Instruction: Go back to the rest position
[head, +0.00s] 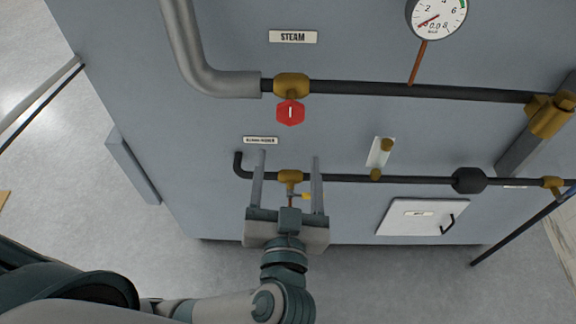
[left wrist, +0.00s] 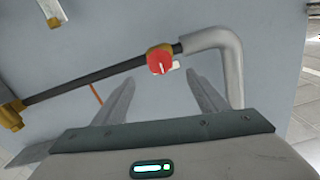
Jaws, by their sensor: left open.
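My left gripper (head: 288,178) is open, its two fingers apart and pointing at the grey machine panel (head: 220,130). In the head view its fingers stand either side of a small brass valve (head: 290,177) on the lower black pipe; I cannot tell whether they touch anything. No object shows between the fingers in the left wrist view (left wrist: 160,95). A red valve knob (head: 290,112) sits on the upper pipe above the gripper, and it also shows in the left wrist view (left wrist: 160,60). My right gripper is not in view.
A thick grey pipe (head: 190,50) bends into the upper black pipe (head: 430,91) under the STEAM label (head: 293,37). A gauge (head: 437,14) is at top right. A white hatch (head: 422,217) with a black handle is at lower right. Floor (head: 400,285) shows free below the panel.

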